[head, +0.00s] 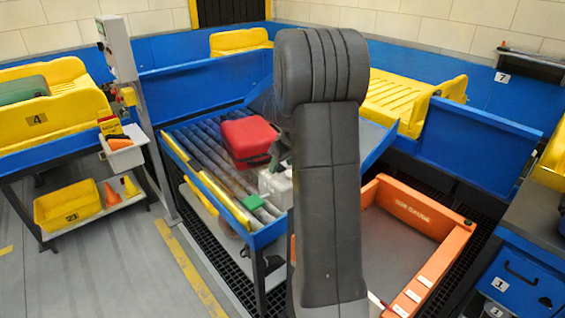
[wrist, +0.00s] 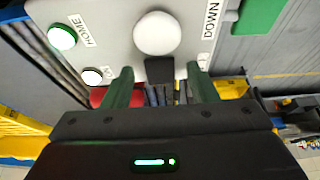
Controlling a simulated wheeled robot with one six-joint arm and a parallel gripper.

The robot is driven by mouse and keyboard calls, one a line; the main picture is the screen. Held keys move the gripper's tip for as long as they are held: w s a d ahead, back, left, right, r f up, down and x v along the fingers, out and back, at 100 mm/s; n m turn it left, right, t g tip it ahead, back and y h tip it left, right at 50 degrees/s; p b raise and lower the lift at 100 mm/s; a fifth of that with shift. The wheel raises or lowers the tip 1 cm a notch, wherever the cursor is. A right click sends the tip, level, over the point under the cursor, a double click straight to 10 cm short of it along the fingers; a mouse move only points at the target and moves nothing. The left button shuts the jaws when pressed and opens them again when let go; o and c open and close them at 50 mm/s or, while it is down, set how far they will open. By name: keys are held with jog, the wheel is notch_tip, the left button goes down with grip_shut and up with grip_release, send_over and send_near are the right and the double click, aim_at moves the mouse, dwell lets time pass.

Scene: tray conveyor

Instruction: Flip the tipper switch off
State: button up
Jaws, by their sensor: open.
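In the wrist view a light grey control panel (wrist: 120,40) fills the top. It carries a large white round knob (wrist: 160,32) with a black lever (wrist: 159,70) just below it, probably the tipper switch. DOWN is printed at its right; another label is mostly hidden by a finger. Whether it is on or off I cannot tell. My gripper (wrist: 160,88) is open, its two dark green fingers on either side of the lever, apart from it in the picture. In the head view the grey box (head: 275,187) shows beside my arm, which hides part of it and most of my gripper.
A red case (head: 248,138) and a green block (head: 252,202) lie by the box on the roller conveyor (head: 196,143). An orange bin (head: 455,243) stands right.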

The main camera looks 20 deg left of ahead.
jog(key=c, duration=1)
jog(key=p, duration=0.1)
jog(key=h+p, duration=0.1)
jog(key=p, duration=0.1)
jog(key=shift+w+a+r+g, duration=0.1)
jog(key=shift+a+r+g, duration=0.15)
jog(key=shift+r+g, duration=0.15)
jog(key=shift+w+a+g+h+p, duration=0.15)
jog(key=shift+g+h+p, duration=0.25)
jog(key=shift+h+p, duration=0.45)
jog(key=shift+f+h+p, duration=0.15)
jog(key=shift+h+p, duration=0.2)
jog(key=shift+p, duration=0.25)
